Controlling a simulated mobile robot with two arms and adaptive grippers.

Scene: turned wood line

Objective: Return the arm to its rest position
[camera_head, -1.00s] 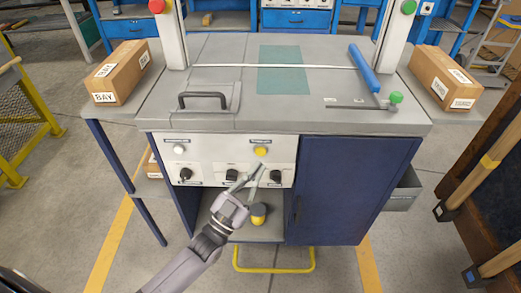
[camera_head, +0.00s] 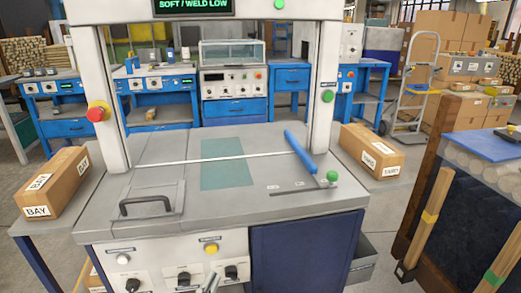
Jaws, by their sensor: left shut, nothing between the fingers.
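My left gripper (camera_head: 210,284) shows only as its fingertips at the bottom edge of the head view, in front of the machine's white control panel (camera_head: 150,258). It is shut and empty. The rest of my left arm is out of the picture. The panel has a yellow button (camera_head: 211,249), a white button (camera_head: 123,260) and black knobs, one of them (camera_head: 231,272) just right of the fingertips. I cannot tell whether the fingertips touch the panel. My right gripper is not in view.
The machine's grey top (camera_head: 265,195) carries a black handle (camera_head: 146,206) and a blue bar (camera_head: 300,152). A BAY carton (camera_head: 52,184) stands at left, a YARD carton (camera_head: 371,151) at right. The overhead display (camera_head: 193,5) reads SOFT / WELD LOW. A wooden-framed rack (camera_head: 430,225) stands at right.

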